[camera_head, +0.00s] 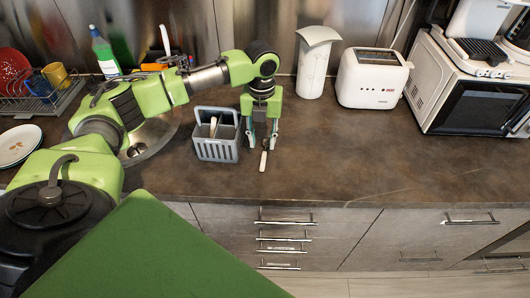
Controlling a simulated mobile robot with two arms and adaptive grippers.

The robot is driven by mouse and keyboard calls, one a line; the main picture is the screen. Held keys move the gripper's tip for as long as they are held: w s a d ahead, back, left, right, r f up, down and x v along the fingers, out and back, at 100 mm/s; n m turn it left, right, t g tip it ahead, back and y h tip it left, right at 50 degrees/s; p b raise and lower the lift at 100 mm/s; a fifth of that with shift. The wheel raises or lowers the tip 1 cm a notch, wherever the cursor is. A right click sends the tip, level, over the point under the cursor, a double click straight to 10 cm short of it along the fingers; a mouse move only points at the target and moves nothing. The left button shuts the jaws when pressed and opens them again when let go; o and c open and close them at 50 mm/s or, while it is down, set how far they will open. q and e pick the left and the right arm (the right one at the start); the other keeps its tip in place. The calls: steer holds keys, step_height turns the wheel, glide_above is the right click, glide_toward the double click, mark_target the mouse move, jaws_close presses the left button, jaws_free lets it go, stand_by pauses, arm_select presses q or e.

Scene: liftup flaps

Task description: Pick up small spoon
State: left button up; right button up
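A small spoon (263,161) with a pale handle lies on the brown counter, its handle pointing to the front edge. Its darker upper end is between or just below the fingertips of my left gripper (262,143). The gripper points down with its two fingers spread apart, one on each side of the spoon's upper end. I cannot tell whether either finger touches the spoon. My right gripper is not in view.
A grey cutlery basket (217,149) with utensils stands just left of the gripper. A white container (314,65), a toaster (372,78) and a microwave (474,104) stand behind and right. The counter (350,150) is clear to the right of the spoon.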

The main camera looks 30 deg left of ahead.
mark_target(264, 156)
arm_select(q)
steer(key=shift+d+f+p, duration=0.15)
steer(key=shift+f+p, duration=0.25)
steer(key=shift+f, duration=0.25)
step_height(264, 156, down, 4)
steer(key=shift+d+r+p, duration=0.1)
steer(key=shift+r+p, duration=0.15)
steer(key=shift+p, duration=0.25)
steer(key=shift+w+f, duration=0.1)
steer(key=shift+f, duration=0.15)
jaws_close()
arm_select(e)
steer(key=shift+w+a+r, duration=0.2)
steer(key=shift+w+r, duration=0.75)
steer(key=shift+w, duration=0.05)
